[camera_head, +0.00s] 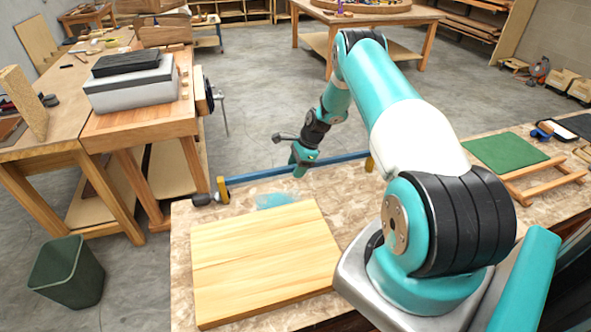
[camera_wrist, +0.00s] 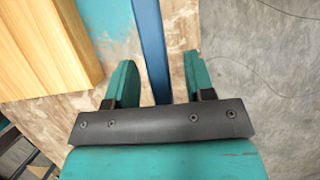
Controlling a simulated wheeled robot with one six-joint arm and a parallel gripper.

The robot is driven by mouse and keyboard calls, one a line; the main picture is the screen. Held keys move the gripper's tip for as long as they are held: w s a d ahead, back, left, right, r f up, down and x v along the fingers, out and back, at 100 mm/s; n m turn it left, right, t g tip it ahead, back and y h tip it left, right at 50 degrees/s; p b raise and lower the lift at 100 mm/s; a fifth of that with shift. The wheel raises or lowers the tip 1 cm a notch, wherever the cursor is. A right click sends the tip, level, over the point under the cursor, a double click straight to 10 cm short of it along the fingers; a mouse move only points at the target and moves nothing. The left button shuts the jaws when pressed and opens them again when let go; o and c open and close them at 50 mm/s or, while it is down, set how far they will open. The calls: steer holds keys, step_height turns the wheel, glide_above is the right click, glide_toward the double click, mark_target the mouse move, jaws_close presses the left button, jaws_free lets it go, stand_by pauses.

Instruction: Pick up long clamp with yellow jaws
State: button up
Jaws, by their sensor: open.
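The long clamp is a blue bar (camera_head: 262,174) lying along the far edge of the workbench, with a yellow jaw (camera_head: 222,190) at its left end and another yellow jaw (camera_head: 369,163) at its right. My gripper (camera_head: 300,165) is over the bar's middle. In the wrist view my open gripper (camera_wrist: 160,75) has one teal finger on each side of the blue bar (camera_wrist: 150,45). The bar runs between the fingers and is not gripped. The wrist view does not show the yellow jaws. I cannot tell how high the fingers are above the bench.
A pale wooden board (camera_head: 262,258) lies on the bench (camera_head: 185,240), left of my fingers in the wrist view (camera_wrist: 45,50). A light blue patch (camera_head: 275,200) lies between board and clamp. A green mat (camera_head: 505,152) and a wooden frame (camera_head: 545,180) are at right.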

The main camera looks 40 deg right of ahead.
jaws_close()
steer(key=shift+w+r, duration=0.1)
